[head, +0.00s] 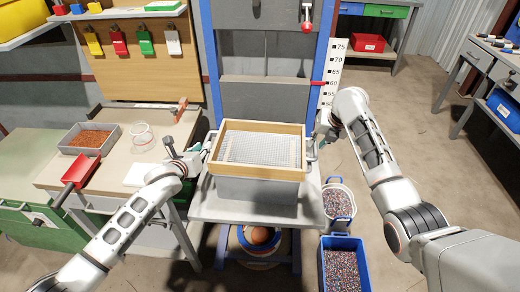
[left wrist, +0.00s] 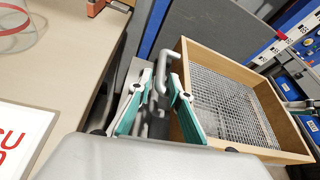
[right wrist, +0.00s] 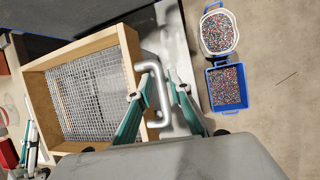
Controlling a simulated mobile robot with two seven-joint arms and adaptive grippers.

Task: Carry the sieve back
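The sieve (head: 230,169) is a square wooden frame with a wire mesh floor. It sits level on top of a grey bin (head: 255,190) on the press table. The sieve has a grey metal handle on each side. My left gripper (head: 196,158) is at the left handle (left wrist: 165,55); its teal-padded fingers are apart on either side of it. My right gripper (head: 322,130) is at the right handle (right wrist: 140,67); its fingers are also apart, with the handle between them. The mesh shows no material on it. Contact between the fingers and handles is hard to tell.
A blue-framed press (head: 325,60) stands behind the sieve. A white-and-blue tub (head: 340,184) and a blue crate (head: 341,242) of granules are on the floor at right. The left bench holds a grey tray (head: 113,141), a red scoop (head: 80,171) and a clear container (head: 142,137).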

